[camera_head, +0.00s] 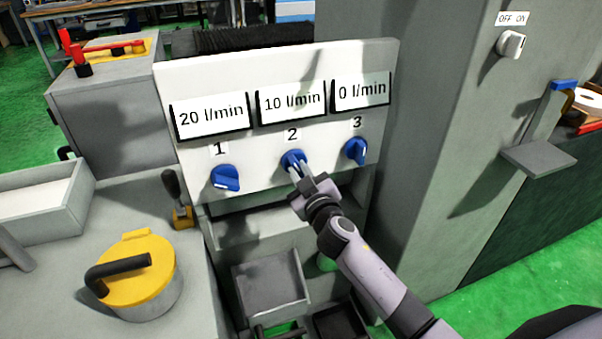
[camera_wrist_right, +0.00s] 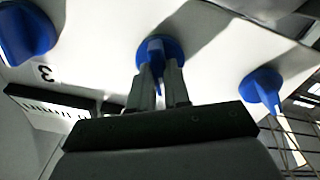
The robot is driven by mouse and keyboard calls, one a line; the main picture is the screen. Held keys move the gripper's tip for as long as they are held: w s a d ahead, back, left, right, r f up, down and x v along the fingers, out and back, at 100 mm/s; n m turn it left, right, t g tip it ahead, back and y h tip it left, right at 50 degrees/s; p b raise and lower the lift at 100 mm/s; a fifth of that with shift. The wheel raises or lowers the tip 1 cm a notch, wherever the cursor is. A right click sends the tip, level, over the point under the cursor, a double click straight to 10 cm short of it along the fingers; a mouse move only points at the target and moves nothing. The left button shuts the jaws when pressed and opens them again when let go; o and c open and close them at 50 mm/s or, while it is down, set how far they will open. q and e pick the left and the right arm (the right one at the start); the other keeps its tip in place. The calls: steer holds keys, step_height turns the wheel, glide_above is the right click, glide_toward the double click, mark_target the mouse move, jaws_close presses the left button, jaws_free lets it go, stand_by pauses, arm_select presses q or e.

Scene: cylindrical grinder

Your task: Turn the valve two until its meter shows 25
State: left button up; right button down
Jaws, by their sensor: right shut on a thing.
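A white panel (camera_head: 262,162) carries three blue valves under three meters. Valve two (camera_head: 292,158) is in the middle under the label 2. Its meter (camera_head: 292,104) reads 10 l/min. My right gripper (camera_head: 296,170) reaches up to valve two from the lower right and is shut on its handle. In the right wrist view valve two (camera_wrist_right: 160,55) sits between the two fingers (camera_wrist_right: 160,88), which partly hide it. My left gripper is not in view.
Valve one (camera_head: 226,178) is on the left, its meter (camera_head: 211,116) at 20 l/min. Valve three (camera_head: 356,152) is on the right, its meter (camera_head: 361,92) at 0 l/min. A grey column (camera_head: 430,130) stands right of the panel. A yellow-lidded pot (camera_head: 150,284) stands at lower left.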

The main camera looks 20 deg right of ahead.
steer(key=n, duration=0.5)
steer(key=shift+n, duration=0.4)
steer(key=n, duration=0.6)
steer(key=shift+f, duration=0.1)
stand_by(0.3)
steer(key=c, duration=1.1)
jaws_free()
steer(key=shift+s, duration=0.15)
steer(key=shift+s+d, duration=0.1)
steer(key=shift+s, duration=3.35)
